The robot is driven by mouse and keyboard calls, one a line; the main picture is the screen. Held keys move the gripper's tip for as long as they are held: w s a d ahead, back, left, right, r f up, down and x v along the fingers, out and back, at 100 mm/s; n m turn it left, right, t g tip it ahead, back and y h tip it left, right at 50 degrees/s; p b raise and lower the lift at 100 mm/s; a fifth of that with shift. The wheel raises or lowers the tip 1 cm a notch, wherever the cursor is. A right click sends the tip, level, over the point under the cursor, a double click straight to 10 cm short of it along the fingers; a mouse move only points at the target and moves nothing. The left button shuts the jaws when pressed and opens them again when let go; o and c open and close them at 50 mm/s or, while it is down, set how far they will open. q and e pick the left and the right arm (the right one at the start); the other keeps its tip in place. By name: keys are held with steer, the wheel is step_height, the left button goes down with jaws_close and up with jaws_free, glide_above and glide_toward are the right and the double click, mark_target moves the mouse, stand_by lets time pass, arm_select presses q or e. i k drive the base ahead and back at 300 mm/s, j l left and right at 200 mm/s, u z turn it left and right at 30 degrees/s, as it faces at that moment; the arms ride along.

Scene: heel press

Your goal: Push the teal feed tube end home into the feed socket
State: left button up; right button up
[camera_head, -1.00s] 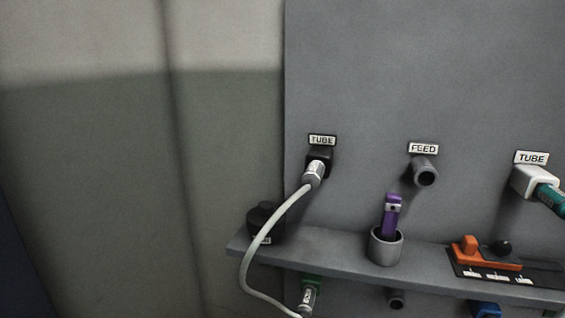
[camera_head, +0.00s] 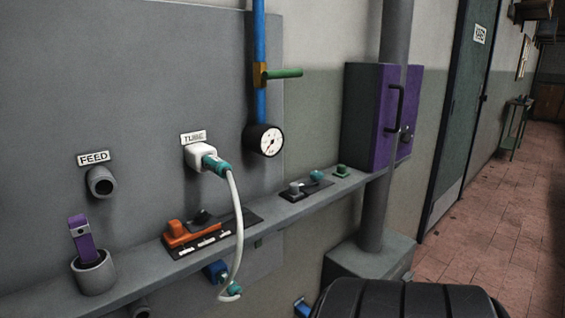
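The feed socket (camera_head: 101,182) is an empty grey round stub on the wall panel, under a FEED label (camera_head: 93,158). To its right, a teal tube end (camera_head: 214,163) sits at a white block (camera_head: 198,153) under a TUBE label. A pale tube (camera_head: 238,215) hangs from it in a curve past the shelf. The tube's lower end is a second teal end (camera_head: 231,292), hanging loose below the shelf, apart from the feed socket. Neither gripper shows.
A grey shelf (camera_head: 140,284) runs along the panel, holding a cup (camera_head: 94,274) with a purple item and an orange switch block (camera_head: 185,237). A gauge (camera_head: 265,140), a purple cabinet (camera_head: 368,118) and a grey post (camera_head: 374,215) stand further right. Open tiled floor (camera_head: 480,250) lies at right.

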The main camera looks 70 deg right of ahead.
mark_target(218, 166)
steer(key=z, duration=1.75)
